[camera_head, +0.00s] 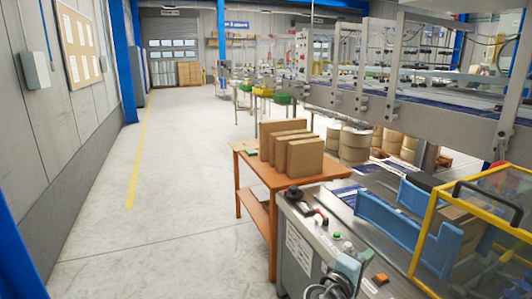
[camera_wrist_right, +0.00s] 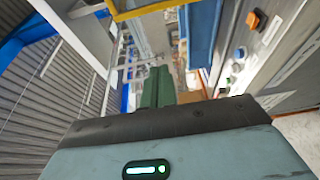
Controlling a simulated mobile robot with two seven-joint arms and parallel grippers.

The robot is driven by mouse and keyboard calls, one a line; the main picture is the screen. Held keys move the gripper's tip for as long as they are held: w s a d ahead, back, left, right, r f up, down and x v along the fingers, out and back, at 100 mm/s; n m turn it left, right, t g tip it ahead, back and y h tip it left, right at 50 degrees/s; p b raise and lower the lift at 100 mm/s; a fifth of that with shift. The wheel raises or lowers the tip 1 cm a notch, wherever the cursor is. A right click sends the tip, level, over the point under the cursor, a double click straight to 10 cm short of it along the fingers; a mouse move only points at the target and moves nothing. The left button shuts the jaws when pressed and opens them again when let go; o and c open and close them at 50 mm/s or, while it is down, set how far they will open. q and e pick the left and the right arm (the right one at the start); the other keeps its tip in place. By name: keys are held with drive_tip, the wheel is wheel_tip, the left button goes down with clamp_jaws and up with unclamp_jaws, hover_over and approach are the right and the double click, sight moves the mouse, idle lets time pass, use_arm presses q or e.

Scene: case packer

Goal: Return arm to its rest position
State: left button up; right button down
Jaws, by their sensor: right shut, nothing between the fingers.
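My right gripper (camera_head: 347,267) shows at the bottom of the head view, in front of the machine's control panel (camera_head: 318,240). Its teal housing and a dark round wrist part show there, but its fingers are hard to make out. In the right wrist view the green fingers of the right gripper (camera_wrist_right: 158,72) are together, with nothing held between them. My left gripper is not in view.
The control panel has several buttons and also shows in the right wrist view (camera_wrist_right: 262,50). Blue guides (camera_head: 405,225) and a yellow-framed guard (camera_head: 424,232) stand right. A wooden table (camera_head: 257,178) holds upright brown cartons (camera_head: 305,158). Floor (camera_head: 170,200) at left is clear.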

drive_tip(key=s+a+f+g+y+p, duration=0.1)
drive_tip(key=s+f+y, duration=0.4)
drive_tip(key=s+f, duration=0.5)
drive_tip(key=s+a+f+g+y+p, duration=0.1)
drive_tip(key=s+f+y, duration=0.4)
drive_tip(key=f, duration=0.9)
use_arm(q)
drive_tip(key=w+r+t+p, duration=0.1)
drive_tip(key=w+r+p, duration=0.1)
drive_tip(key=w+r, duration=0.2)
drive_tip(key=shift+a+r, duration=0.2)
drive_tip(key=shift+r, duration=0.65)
use_arm(e)
drive_tip(key=s+f+m+y, duration=0.1)
drive_tip(key=s+m+y, duration=0.1)
drive_tip(key=s, duration=1.2)
drive_tip(key=s+a+f+m+g+y, duration=0.1)
drive_tip(key=s+m+y, duration=0.2)
drive_tip(key=s, duration=1.2)
drive_tip(key=shift+f+m, duration=0.35)
drive_tip(key=shift+m, duration=0.35)
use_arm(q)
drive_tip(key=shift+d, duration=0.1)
use_arm(e)
drive_tip(key=shift+a, duration=0.1)
drive_tip(key=shift+w, duration=0.1)
